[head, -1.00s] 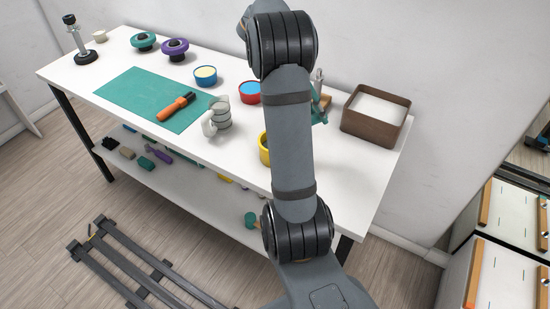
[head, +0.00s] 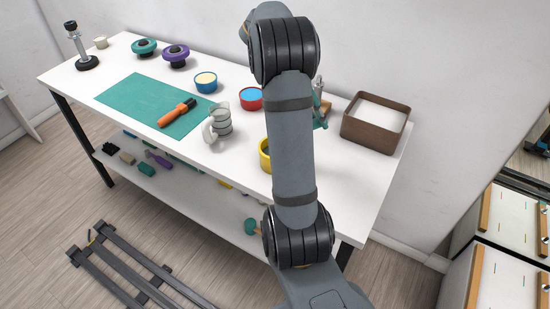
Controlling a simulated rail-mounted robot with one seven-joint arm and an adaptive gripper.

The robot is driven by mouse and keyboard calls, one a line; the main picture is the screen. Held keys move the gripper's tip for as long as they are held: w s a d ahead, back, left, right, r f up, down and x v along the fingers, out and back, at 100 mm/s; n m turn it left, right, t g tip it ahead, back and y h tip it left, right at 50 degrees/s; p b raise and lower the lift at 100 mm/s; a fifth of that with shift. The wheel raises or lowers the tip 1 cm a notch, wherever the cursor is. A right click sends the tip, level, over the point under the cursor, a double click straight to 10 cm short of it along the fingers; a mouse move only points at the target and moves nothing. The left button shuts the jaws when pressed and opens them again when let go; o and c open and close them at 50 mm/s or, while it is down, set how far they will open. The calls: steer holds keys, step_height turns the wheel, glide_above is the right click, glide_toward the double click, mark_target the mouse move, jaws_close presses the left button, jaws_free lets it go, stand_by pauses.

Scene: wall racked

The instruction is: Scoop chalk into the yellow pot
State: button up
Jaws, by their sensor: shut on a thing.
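The yellow pot (head: 264,160) stands on the white workbench near its front edge, mostly hidden behind my arm. A brown open box (head: 372,134) at the bench's right end holds a flat white fill (head: 379,112), which looks like chalk. My arm stands in front of the bench and bends over at the top.
A blue pot (head: 206,84) with pale fill, a red pot (head: 251,97) with blue fill and a grey jug (head: 220,125) stand left of my arm. An orange-handled tool (head: 176,113) lies on the green mat (head: 130,92).

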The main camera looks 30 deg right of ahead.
steer(key=shift+r+p, duration=2.3)
steer(key=shift+r, duration=0.9)
steer(key=shift+d+t+y, duration=0.1)
steer(key=shift+t+y, duration=0.2)
steer(key=shift+y, duration=0.5)
steer(key=shift+t+y+p, duration=0.35)
steer(key=shift+t+y, duration=0.45)
steer(key=shift+y, duration=0.7)
steer(key=s+a+r, duration=0.1)
steer(key=s, duration=0.2)
steer(key=s+a+r+b, duration=0.1)
steer(key=s+a, duration=0.1)
steer(key=s, duration=0.1)
steer(key=s+a+r, duration=0.1)
steer(key=s, duration=0.2)
steer(key=shift+a+b, duration=0.25)
steer(key=shift+b, duration=0.1)
